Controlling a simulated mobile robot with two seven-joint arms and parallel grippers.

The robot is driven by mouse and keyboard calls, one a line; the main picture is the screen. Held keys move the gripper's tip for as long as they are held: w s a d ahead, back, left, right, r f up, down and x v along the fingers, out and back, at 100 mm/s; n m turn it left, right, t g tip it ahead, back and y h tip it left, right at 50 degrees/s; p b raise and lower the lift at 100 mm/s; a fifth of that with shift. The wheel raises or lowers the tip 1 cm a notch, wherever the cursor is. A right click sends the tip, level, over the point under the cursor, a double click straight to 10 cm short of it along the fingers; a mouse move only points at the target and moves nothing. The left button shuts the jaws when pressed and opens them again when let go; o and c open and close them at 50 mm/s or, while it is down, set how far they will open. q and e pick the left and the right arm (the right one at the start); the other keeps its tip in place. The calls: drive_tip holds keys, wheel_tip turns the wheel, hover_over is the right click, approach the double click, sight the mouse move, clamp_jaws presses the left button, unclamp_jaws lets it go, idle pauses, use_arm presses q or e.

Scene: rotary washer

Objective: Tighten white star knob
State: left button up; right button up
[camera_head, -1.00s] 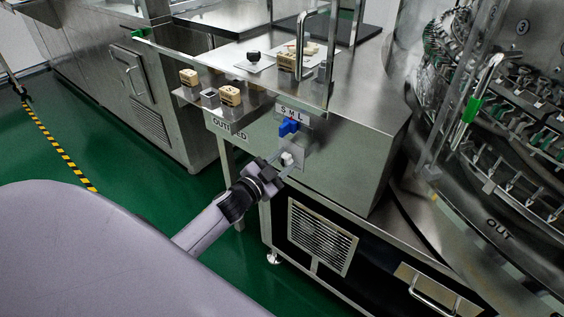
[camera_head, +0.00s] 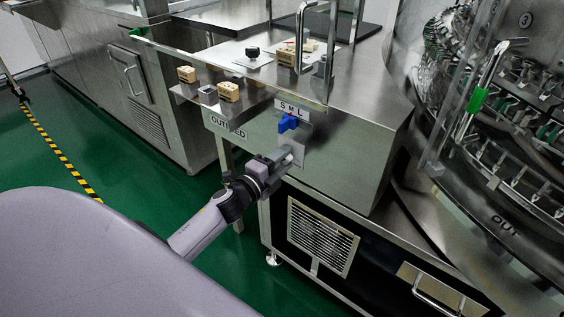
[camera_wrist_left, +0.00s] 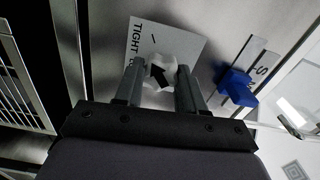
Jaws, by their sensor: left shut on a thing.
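The white star knob (camera_wrist_left: 159,72) sits on a pale plate marked "TIGHT" (camera_wrist_left: 190,36) in the left wrist view. A black arrow mark shows by the knob. My left gripper (camera_wrist_left: 158,75) has one finger on each side of the knob and is shut on it. In the head view my left gripper (camera_head: 284,158) reaches the front of the steel cabinet (camera_head: 340,160), and its fingers mostly hide the knob. My right gripper is not in view.
Wooden blocks (camera_head: 228,92) stand on the ledge at upper left. A vent grille (camera_head: 320,236) is below. Green floor lies to the left.

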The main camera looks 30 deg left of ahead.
use_arm(q)
drive_tip(key=shift+d+r+m, duration=0.1)
drive_tip(key=shift+m, duration=0.9)
drive_tip(key=shift+b, duration=0.3)
drive_tip(key=o, duration=1.1)
drive_tip(key=shift+c, duration=0.2)
drive_tip(key=shift+s, duration=0.2)
drive_tip(key=s, duration=0.6)
drive_tip(key=shift+s+a, duration=0.25)
drive_tip(key=shift+s, duration=0.1)
